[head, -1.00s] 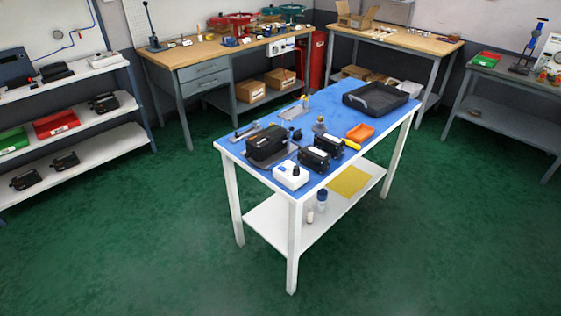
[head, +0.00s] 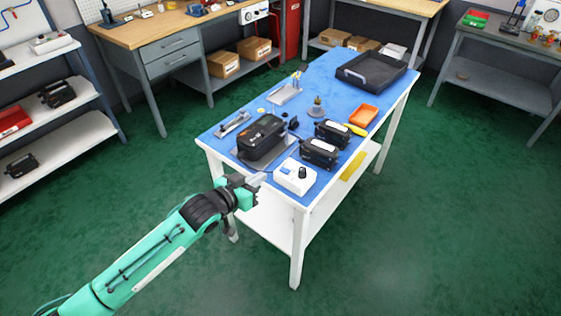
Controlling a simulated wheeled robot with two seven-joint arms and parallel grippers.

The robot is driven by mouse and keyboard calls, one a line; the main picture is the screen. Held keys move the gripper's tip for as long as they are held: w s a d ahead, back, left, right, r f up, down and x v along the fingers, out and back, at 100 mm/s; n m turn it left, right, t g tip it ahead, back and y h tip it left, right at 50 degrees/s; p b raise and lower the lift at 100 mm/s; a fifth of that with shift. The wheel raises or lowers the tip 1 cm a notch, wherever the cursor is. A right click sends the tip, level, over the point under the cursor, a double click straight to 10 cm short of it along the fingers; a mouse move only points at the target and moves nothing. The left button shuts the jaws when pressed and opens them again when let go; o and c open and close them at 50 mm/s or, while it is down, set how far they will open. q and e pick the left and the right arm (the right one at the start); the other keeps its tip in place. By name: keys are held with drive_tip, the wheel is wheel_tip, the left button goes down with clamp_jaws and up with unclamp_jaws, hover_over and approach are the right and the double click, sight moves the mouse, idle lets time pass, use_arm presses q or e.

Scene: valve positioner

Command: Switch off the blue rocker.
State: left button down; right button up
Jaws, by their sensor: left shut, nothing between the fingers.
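A white control box (head: 295,184) sits at the near corner of the blue-topped table. It has a black knob on top and a small blue spot (head: 285,171) left of the knob, which looks like the blue rocker. The rocker's tilt is too small to tell. My left gripper (head: 260,179) is shut and empty, just left of the white box at the table's near left edge, seemingly apart from it. My right gripper is not in view.
A black device (head: 262,138) on a grey plate stands behind the box. Two smaller black units (head: 319,152) stand to the right. An orange tray (head: 363,115) and a black tray (head: 370,75) lie farther back on the blue tabletop (head: 330,90). Shelves stand at the left.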

use_arm(q)
drive_tip(key=r, duration=0.1)
drive_tip(key=p, duration=0.2)
hover_over(285, 170)
drive_tip(key=s, duration=0.2)
drive_tip(key=shift+s+a+f, duration=0.1)
drive_tip(key=shift+a+f, duration=0.1)
drive_tip(key=shift+f, duration=0.25)
drive_tip(key=shift+a+f, duration=0.15)
drive_tip(key=shift+f, duration=0.3)
drive_tip(key=f, duration=0.3)
drive_tip(key=shift+s+d, duration=0.1)
drive_tip(key=shift+s, duration=0.15)
drive_tip(key=shift+f, duration=0.6)
drive_tip(key=shift+s, duration=0.1)
